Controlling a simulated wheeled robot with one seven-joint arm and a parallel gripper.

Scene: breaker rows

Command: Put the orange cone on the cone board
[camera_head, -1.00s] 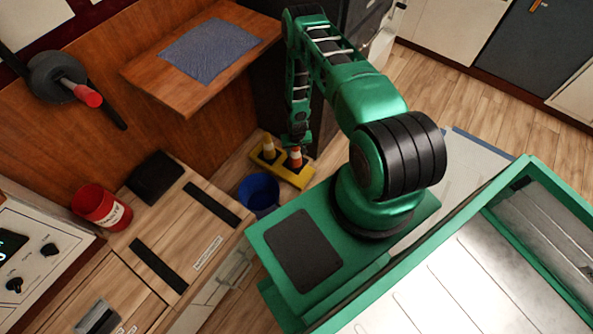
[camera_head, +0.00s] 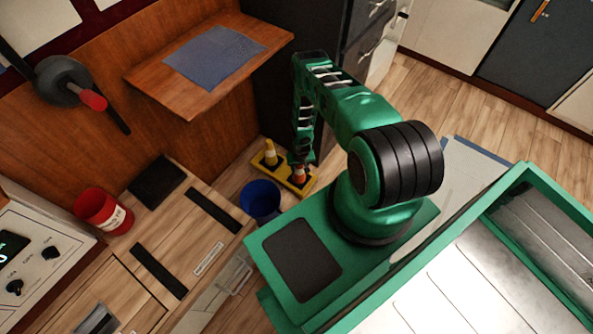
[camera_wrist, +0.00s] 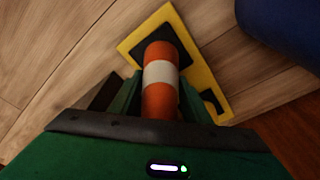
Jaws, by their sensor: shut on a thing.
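The orange cone (camera_head: 299,174), with a white band, is upright at the near end of the yellow cone board (camera_head: 287,181). My gripper (camera_head: 300,158) points down and is shut on its upper part. In the wrist view, the cone (camera_wrist: 161,75) is between my green fingers, its dark square base over one end of the board (camera_wrist: 205,80). The base appears to be at board level; I cannot tell if it bears on it. A second orange-and-white cone (camera_head: 270,152) stands at the board's far end. My gripper hides part of the board in the wrist view.
A blue bucket (camera_head: 261,197) stands on the floor left of the board. A wooden shelf with a blue cloth (camera_head: 213,57) juts from the wall above. A counter with a red can (camera_head: 101,211) is at left. A dark cabinet stands behind my arm.

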